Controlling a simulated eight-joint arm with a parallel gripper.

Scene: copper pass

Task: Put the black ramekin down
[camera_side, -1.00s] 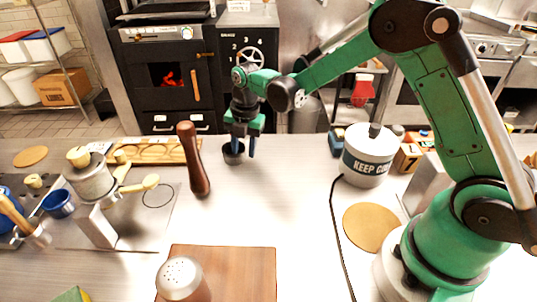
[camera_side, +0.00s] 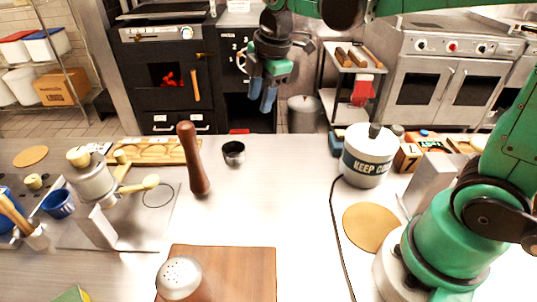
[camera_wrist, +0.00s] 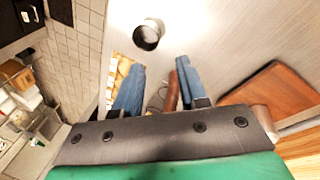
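The black ramekin (camera_side: 233,153) stands upright on the steel counter (camera_side: 300,185), right of the tall brown pepper mill (camera_side: 193,160). In the wrist view the ramekin (camera_wrist: 148,35) shows its open mouth beyond my fingertips, with nothing touching it. My gripper (camera_side: 263,108) is raised well above the counter, up and to the right of the ramekin in the side view. Its two blue fingers look parted and hold nothing; the gap between them (camera_wrist: 157,80) shows in the wrist view.
A white "KEEP COOL" tub (camera_side: 368,158) stands right on the counter. A wooden board (camera_side: 240,270) and a shaker (camera_side: 182,278) are in front. A wooden tray (camera_side: 165,150) lies left of the mill. The counter around the ramekin's right is clear.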

